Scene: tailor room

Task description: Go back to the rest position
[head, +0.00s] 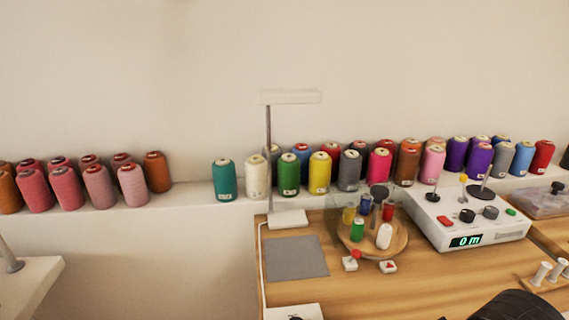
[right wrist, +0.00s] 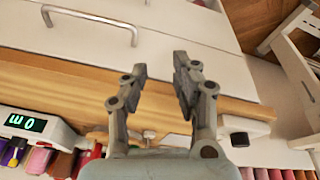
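My right gripper (right wrist: 160,75) shows in the right wrist view. Its two grey fingers stand apart with nothing between them. In the head view a dark rounded part of my own arm reaches in at the bottom right, and the right gripper's fingers do not show there. My left gripper is in neither view.
A wooden table (head: 340,287) holds a white winder with a "0 m" display (head: 465,241), a round wooden tray (head: 397,245) of small spools, a grey mat (head: 297,257) and a lamp (head: 289,217). Several thread cones (head: 319,172) line the shelf behind. White drawers (right wrist: 100,45) show in the wrist view.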

